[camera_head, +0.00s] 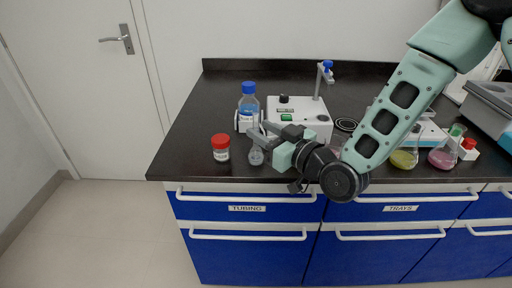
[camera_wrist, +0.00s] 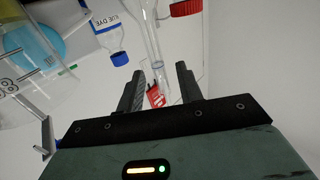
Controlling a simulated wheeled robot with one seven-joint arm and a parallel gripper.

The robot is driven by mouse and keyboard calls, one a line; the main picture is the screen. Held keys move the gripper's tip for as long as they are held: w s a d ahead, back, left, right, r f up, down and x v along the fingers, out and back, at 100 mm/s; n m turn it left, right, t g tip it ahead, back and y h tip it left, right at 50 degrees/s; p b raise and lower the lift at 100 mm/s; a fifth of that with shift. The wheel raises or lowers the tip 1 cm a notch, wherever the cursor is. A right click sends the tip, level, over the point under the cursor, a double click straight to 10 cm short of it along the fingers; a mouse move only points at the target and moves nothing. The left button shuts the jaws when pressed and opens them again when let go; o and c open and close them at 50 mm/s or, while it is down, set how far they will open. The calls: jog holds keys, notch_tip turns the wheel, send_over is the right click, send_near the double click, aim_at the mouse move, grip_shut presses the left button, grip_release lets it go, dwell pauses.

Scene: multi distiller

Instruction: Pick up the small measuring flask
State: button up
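The small measuring flask (camera_head: 256,157) stands on the dark bench top near its front edge, with a round clear bulb and a thin neck. My gripper (camera_head: 261,134) is level with the neck, above the bulb, reaching in from the right. In the wrist view, which appears upside down, the flask's clear neck (camera_wrist: 154,42) runs down between the two dark fingers of my gripper (camera_wrist: 160,76). The fingers stand apart with a gap on each side of the neck, so my gripper is open. I cannot tell whether the neck is deep between the fingers.
A red-capped jar (camera_head: 220,149) stands close left of the flask. A blue-capped bottle (camera_head: 248,104) stands behind it, and a white stirrer device (camera_head: 300,115) behind my gripper. Coloured flasks (camera_head: 404,158) stand at the right. The bench is clear at the far left.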

jog(key=shift+x, duration=1.5)
grip_shut()
jog(key=shift+r, duration=0.1)
